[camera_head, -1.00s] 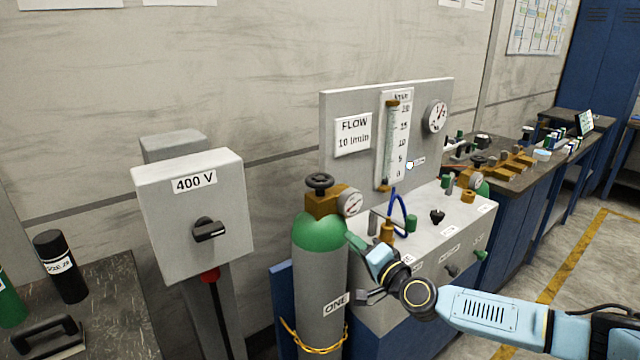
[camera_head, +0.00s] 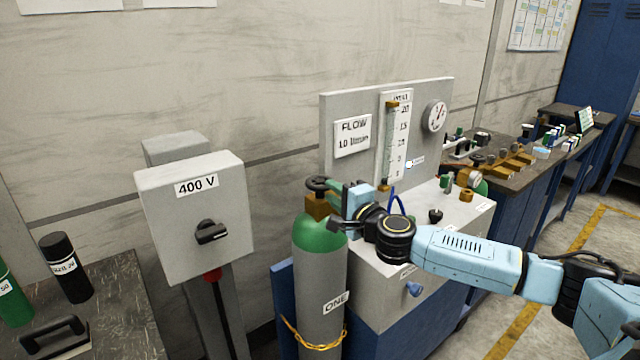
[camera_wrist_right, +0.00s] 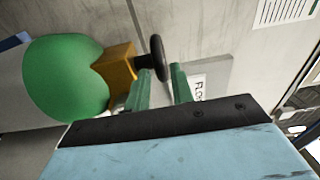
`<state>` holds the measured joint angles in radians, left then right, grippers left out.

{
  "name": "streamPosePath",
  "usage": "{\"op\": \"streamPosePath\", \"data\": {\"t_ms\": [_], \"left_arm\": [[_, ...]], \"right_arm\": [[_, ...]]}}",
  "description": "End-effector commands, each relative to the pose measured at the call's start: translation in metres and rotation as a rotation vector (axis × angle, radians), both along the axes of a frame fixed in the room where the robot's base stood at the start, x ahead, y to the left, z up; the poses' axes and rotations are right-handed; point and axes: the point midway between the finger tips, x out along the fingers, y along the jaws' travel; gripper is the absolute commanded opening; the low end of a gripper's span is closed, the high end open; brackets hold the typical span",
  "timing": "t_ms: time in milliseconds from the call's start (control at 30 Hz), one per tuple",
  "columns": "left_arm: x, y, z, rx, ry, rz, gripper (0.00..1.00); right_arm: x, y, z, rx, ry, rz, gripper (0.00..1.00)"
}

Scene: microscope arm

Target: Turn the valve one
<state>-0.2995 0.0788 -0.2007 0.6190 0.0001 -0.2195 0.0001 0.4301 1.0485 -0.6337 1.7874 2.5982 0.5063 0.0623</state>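The gas cylinder marked ONE (camera_head: 320,285) is grey with a green shoulder and stands upright, with a yellow chain around it. On top is a brass valve body (camera_head: 316,206) with a black round handwheel (camera_head: 319,184). My right gripper (camera_head: 327,202) is at the valve from the right, covering part of it and its gauge. In the right wrist view the two green fingers (camera_wrist_right: 161,88) are apart, with the handwheel (camera_wrist_right: 158,58) near their tips, partly behind the nearer finger. I cannot tell whether they touch it. My left gripper is not in view.
A grey 400 V box (camera_head: 195,215) with a black knob stands left of the cylinder. A flow panel (camera_head: 352,137) with a tube and gauge rises behind. A workbench (camera_head: 505,170) with brass fittings runs to the right. A dark table (camera_head: 110,315) is at the lower left.

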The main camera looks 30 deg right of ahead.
Motion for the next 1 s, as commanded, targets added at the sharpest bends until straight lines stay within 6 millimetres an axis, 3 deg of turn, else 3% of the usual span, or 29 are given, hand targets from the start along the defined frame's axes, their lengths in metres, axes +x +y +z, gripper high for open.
{"op": "streamPosePath", "data": {"t_ms": [200, 333, 800, 1000], "left_arm": [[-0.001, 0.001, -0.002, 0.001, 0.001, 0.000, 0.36], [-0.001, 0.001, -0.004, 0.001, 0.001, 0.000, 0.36], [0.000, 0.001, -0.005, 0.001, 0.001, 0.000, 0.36], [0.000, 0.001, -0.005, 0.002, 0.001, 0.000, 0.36]], "right_arm": [[0.038, 0.001, 0.001, 0.001, -0.003, 0.001, 0.24], [0.052, 0.000, 0.000, 0.001, -0.002, 0.000, 0.24], [0.063, 0.000, 0.000, -0.002, 0.000, 0.002, 0.24], [0.063, 0.000, 0.000, -0.002, 0.000, 0.002, 0.00]]}}
